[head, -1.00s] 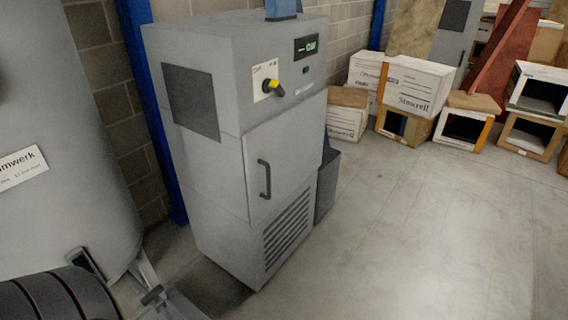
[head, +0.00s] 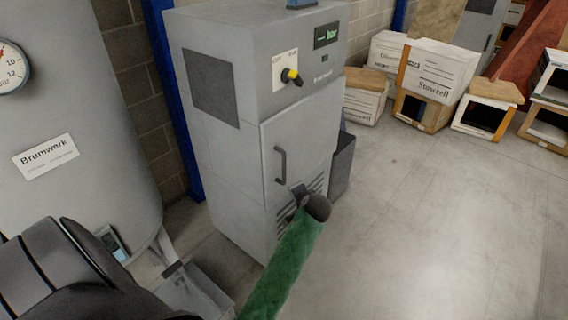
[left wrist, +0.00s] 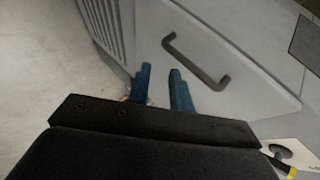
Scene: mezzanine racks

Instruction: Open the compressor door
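The grey compressor (head: 225,140) stands against the wall, and its front door (head: 310,130) looks closed and flush. The dark bar handle (head: 281,164) is on the door's left side; it also shows in the left wrist view (left wrist: 197,62). My left gripper (left wrist: 159,69) is in front of the lower door, with two blue fingers apart and nothing between them. The handle is close beyond the fingertips, to their right in the left wrist view. I see no contact. In the head view my left arm and wrist mostly hide the fingers. My right gripper is out of view.
A yellow-and-black knob (head: 291,77) and a display (head: 326,35) are above the door; vent slats are below. A large grey tank (head: 75,110) stands at left. Boxes (head: 436,75) sit at the back right. The floor (head: 420,220) to the right is clear.

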